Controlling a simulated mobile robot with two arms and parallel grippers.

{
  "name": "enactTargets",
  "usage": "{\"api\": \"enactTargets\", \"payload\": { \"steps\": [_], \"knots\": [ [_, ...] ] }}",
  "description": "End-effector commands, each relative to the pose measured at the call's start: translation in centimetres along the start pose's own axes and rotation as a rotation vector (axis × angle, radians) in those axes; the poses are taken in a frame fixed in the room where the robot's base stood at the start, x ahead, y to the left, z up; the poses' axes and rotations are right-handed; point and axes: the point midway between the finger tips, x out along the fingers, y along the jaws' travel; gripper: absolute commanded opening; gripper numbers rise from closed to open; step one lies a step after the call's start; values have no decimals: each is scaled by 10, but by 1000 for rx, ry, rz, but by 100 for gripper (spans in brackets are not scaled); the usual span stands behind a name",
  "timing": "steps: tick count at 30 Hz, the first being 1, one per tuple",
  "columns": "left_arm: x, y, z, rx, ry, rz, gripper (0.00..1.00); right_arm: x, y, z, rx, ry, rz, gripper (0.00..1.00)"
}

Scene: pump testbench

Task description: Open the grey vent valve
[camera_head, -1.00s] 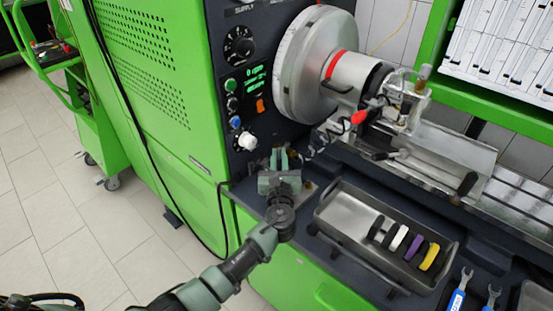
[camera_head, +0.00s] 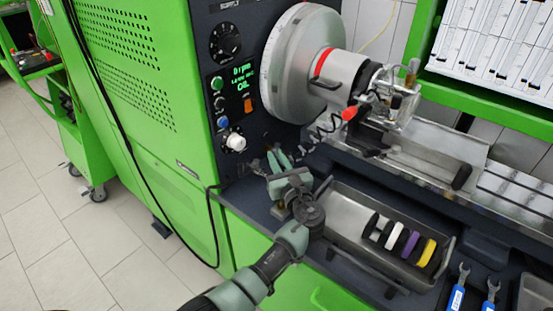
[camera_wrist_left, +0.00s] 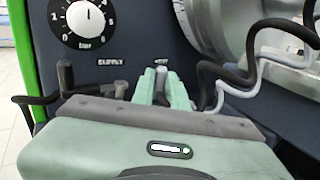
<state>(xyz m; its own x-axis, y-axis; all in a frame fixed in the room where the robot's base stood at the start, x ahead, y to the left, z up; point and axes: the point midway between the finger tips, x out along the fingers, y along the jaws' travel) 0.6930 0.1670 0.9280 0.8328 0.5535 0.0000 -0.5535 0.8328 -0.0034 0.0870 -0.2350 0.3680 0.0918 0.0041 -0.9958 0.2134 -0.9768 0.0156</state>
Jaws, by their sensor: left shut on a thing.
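The grey vent valve shows in the left wrist view as a dark grey lever (camera_wrist_left: 161,86) under a small label on the dark panel. My left gripper (camera_head: 280,161) is at the bench below the control panel, its green fingers tilted up and to the left. In the left wrist view its fingers (camera_wrist_left: 164,88) stand on both sides of the lever and are shut on it. The valve's body is hidden behind the gripper. How far the lever is turned I cannot tell. My right gripper is not in view.
Left of the fingers is a valve under a SUPPLY label, with a dark handle (camera_wrist_left: 112,89). Black and grey hoses (camera_wrist_left: 232,80) run close on the right. A grey tray (camera_head: 337,232) with coloured rings lies right of my arm.

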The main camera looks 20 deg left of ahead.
Motion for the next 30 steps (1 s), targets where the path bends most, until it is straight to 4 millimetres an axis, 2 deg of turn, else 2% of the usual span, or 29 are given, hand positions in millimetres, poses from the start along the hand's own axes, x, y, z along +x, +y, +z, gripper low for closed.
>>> {"api": "enactTargets", "payload": {
  "steps": [1, 2, 11, 15, 20, 30],
  "knots": [
    [0, 0, 0, -2, 0, -1, 17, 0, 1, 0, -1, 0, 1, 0],
    [0, 0, 0, -2, 0, -1, 23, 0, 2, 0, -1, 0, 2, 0],
    [0, 0, 1, -1, -1, -1, 23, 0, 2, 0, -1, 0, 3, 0],
    [0, 0, 10, -4, -2, -1, 23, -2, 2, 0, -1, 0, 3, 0],
    [0, -1, 39, -7, -3, -2, 23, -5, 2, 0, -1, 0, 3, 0],
    [0, -1, 124, -8, -3, -2, 23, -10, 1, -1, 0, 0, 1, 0]
  ]
}}
